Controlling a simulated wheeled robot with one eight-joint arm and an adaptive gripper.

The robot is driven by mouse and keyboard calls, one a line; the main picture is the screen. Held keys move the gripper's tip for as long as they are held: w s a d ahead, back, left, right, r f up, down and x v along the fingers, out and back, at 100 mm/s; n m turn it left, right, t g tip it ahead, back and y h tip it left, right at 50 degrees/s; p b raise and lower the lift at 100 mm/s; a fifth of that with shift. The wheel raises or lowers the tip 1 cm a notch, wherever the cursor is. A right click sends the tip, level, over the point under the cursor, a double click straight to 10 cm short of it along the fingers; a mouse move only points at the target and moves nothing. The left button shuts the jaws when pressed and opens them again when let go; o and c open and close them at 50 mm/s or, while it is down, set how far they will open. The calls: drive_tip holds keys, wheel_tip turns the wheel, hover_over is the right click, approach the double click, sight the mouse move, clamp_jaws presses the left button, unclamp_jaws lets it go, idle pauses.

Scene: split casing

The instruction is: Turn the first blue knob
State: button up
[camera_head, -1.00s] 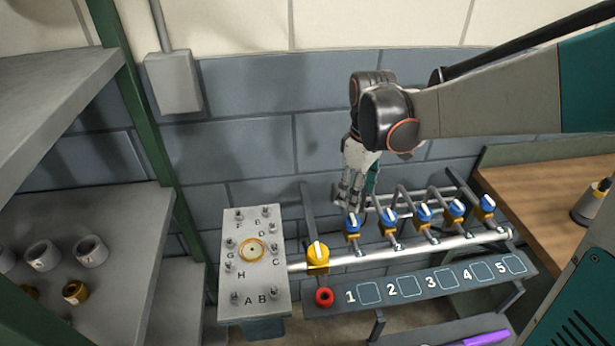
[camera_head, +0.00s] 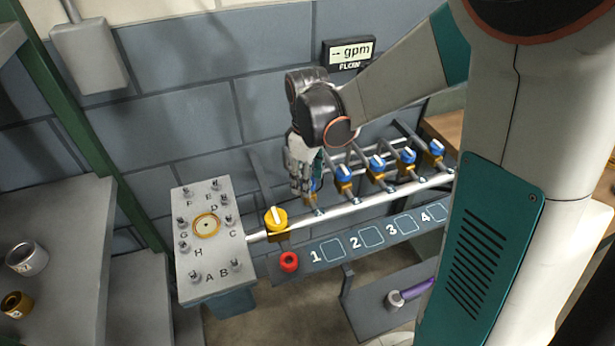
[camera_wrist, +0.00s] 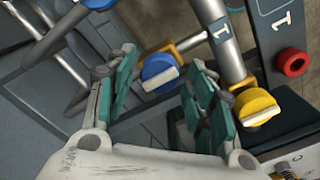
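The first blue knob (camera_wrist: 160,73) has a pale bar handle across its face and sits on a yellow valve body by the pipe tag marked 1. In the wrist view it lies between the teal fingers of my gripper (camera_wrist: 163,97), near the fingertips. The fingers stand apart, and I see no clear contact with the knob. In the head view my gripper (camera_head: 302,190) points down at the first valve and hides most of its knob.
A yellow knob (camera_head: 276,218) is on the pipe left of the first valve, also in the wrist view (camera_wrist: 257,107). More blue knobs, such as the second (camera_head: 344,173), stand to the right. A red ring (camera_head: 289,262) and a lettered plate (camera_head: 203,260) are left. A gauge (camera_head: 348,53) hangs behind.

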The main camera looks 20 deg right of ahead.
drive_tip(key=c, duration=0.7)
drive_tip(key=shift+m, duration=0.4)
drive_tip(key=m, duration=0.2)
drive_tip(key=shift+m+p, duration=0.3)
drive_tip(key=shift+m, duration=0.1)
drive_tip(key=m, duration=0.3)
drive_tip(key=shift+m, duration=0.3)
drive_tip(key=m+p, duration=0.1)
drive_tip(key=m, duration=0.9)
drive_tip(key=shift+m, duration=0.5)
